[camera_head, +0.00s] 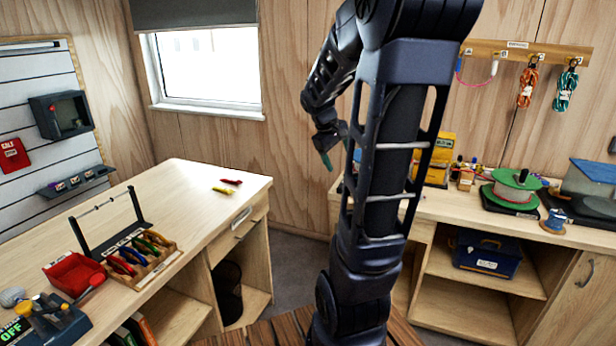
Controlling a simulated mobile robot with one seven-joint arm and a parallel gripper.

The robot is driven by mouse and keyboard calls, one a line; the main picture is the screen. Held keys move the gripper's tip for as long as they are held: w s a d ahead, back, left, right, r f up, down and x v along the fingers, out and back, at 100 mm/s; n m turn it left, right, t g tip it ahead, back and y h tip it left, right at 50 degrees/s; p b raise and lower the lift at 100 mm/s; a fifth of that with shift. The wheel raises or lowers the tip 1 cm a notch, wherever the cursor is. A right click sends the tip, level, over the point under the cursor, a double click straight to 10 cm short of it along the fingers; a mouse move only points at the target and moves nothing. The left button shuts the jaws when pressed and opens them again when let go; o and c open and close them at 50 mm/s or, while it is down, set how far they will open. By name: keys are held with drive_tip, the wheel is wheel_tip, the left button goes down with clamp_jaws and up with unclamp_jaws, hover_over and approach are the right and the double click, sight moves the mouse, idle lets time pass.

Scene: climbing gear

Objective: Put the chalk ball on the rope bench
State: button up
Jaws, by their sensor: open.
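My gripper (335,148) hangs in mid-air near the centre, in front of the wooden wall, partly behind my own arm. Its greenish fingers are apart and I see nothing between them. A small pale grey rounded thing (12,297) lies at the far left on the left bench; it may be the chalk ball, but it is too small to be sure. The right bench (449,207), with spools of cord on it, looks like the rope bench. My gripper is apart from both. My arm hides part of the right bench.
The left bench (185,215) holds a tool rack (130,250), a red scoop-like tray (75,274) and two small coloured items. Its middle is mostly clear. A green spool (516,186) and a yellow box (436,160) stand on the right bench, with a bare strip along its front.

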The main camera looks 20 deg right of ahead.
drive_tip(key=s+a+r+m+t+y, duration=0.3)
drive_tip(key=s+a+t+y, duration=0.1)
drive_tip(key=s+a, duration=1.1)
drive_tip(key=shift+a+y, duration=0.3)
drive_tip(key=shift+a, duration=0.6)
